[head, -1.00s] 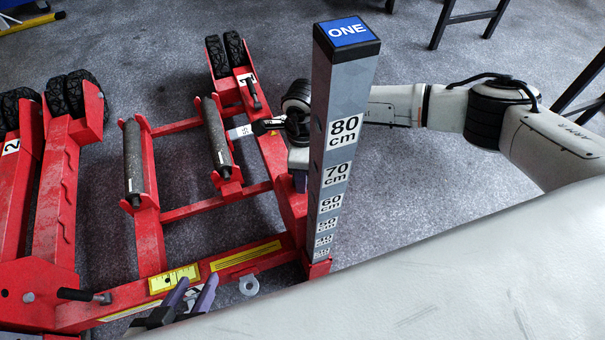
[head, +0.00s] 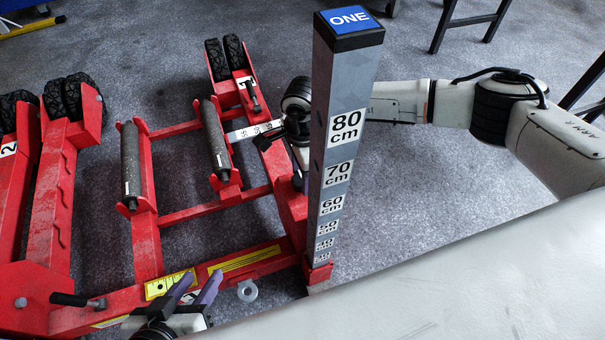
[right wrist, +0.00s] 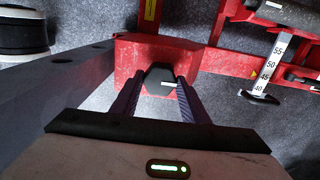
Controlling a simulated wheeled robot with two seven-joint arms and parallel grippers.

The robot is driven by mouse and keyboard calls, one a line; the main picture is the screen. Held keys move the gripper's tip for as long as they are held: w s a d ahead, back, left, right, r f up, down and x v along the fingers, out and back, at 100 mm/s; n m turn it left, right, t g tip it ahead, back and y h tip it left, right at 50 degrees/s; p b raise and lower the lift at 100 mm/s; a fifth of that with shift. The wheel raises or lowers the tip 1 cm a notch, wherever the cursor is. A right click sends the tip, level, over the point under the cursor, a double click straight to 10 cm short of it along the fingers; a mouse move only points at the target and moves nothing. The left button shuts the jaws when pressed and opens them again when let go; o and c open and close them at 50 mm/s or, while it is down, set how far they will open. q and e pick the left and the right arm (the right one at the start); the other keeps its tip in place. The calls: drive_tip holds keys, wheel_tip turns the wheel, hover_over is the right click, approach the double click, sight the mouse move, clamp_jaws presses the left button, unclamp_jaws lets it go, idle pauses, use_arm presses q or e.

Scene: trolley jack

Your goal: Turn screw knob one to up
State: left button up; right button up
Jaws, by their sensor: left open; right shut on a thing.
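The dark hexagonal screw knob (right wrist: 160,80) sits against a red block in the right wrist view, with a short white mark on its face. My right gripper (right wrist: 162,84) has its two purple fingers on either side of the knob and is shut on it. In the head view the right arm comes in from the right, and its gripper is mostly hidden behind the grey post (head: 340,150) marked ONE. My left gripper (head: 197,284) is open and empty at the bottom, close above the front red beam.
The red jack frame (head: 215,203) carries dark rollers (head: 131,165) and black wheels. A numbered scale strip (head: 250,131) lies beside the right roller; it also shows in the wrist view (right wrist: 270,66). A second red unit stands left. Dark table legs (head: 470,18) stand at upper right.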

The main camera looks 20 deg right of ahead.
use_arm(q)
drive_tip(key=shift+f, duration=0.1)
use_arm(e)
drive_tip(key=o, duration=1.1)
drive_tip(key=shift+r, duration=0.3)
use_arm(q)
drive_tip(key=shift+s+a+r+n+t+y+p, duration=0.15)
drive_tip(key=shift+s+a+r+t+p, duration=0.1)
drive_tip(key=shift+a+r+p, duration=0.3)
drive_tip(key=shift+s+a+r+n+t+y+p, duration=0.15)
drive_tip(key=shift+s+a+r+p, duration=0.2)
drive_tip(key=shift+p, duration=0.35)
use_arm(e)
wheel_tip(320, 180, up, 10)
drive_tip(key=shift+f, duration=0.1)
use_arm(q)
drive_tip(key=shift+w+d, duration=0.1)
drive_tip(key=shift+w, duration=0.1)
